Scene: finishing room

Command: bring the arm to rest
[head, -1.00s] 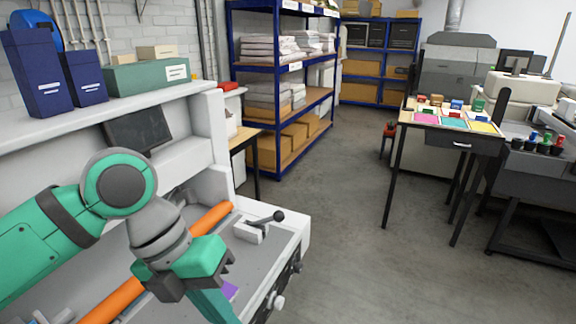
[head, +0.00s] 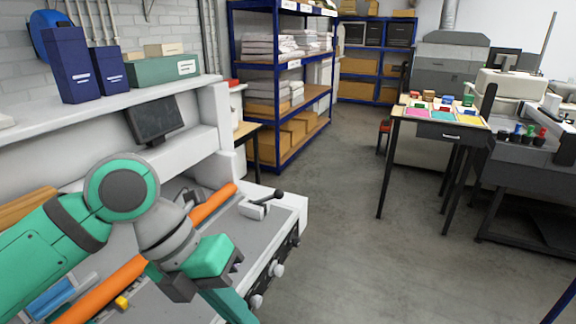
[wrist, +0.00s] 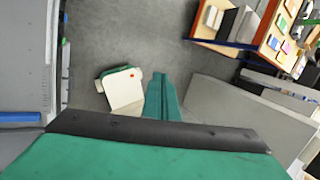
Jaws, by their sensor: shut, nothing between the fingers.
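My arm comes in from the left of the head view, bent at a large round joint. My gripper (head: 228,305) points down and to the right, over the front edge of the grey machine bed (head: 215,236). Its green fingers are together, with nothing between them; their ends run toward the bottom of the picture. In the wrist view the shut fingers (wrist: 160,97) stand up in the middle, with grey floor beyond. I see no contact between the gripper and anything.
The machine carries an orange bar (head: 213,203) and a black-handled lever (head: 262,205) beside my gripper. A small table (head: 440,131) with coloured trays stands at right. Blue shelving (head: 283,88) stands behind. The floor (head: 330,240) between is clear.

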